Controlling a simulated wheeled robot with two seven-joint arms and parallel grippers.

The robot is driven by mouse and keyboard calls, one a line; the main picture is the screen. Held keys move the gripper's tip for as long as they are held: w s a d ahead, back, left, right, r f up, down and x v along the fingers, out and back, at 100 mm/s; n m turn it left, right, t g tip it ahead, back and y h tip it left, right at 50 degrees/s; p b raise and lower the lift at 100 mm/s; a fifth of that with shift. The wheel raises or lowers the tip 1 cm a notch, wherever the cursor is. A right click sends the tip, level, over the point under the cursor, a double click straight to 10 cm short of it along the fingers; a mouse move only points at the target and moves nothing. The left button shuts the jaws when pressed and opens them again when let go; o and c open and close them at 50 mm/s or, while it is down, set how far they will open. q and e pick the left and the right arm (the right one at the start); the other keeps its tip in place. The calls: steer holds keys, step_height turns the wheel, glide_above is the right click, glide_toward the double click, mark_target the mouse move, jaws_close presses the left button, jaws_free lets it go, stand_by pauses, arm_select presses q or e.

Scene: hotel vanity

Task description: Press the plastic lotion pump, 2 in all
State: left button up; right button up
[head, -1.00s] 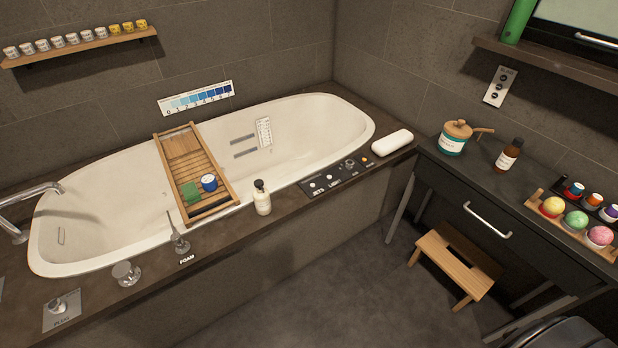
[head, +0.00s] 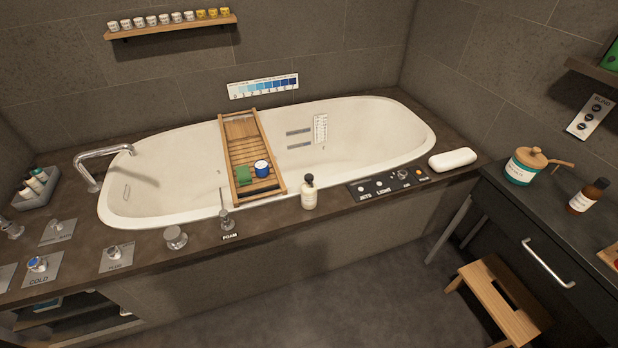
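A small cream lotion pump bottle (head: 309,196) with a dark pump head stands upright on the front ledge of the bathtub. A metal pump spout (head: 226,217) stands on the ledge to its left, behind a label reading FOAM. I cannot tell from its look which of these is plastic, though the cream bottle looks more so. A brown bottle with a white label (head: 583,199) stands on the dark vanity at the right. Neither of my grippers is in view.
The white bathtub (head: 385,166) holds a wooden bath tray (head: 276,185) across it. A control panel (head: 388,185) and a white bath pillow (head: 452,160) lie right of the bottle. A wooden stool (head: 500,307) stands by the vanity. The floor before the tub is clear.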

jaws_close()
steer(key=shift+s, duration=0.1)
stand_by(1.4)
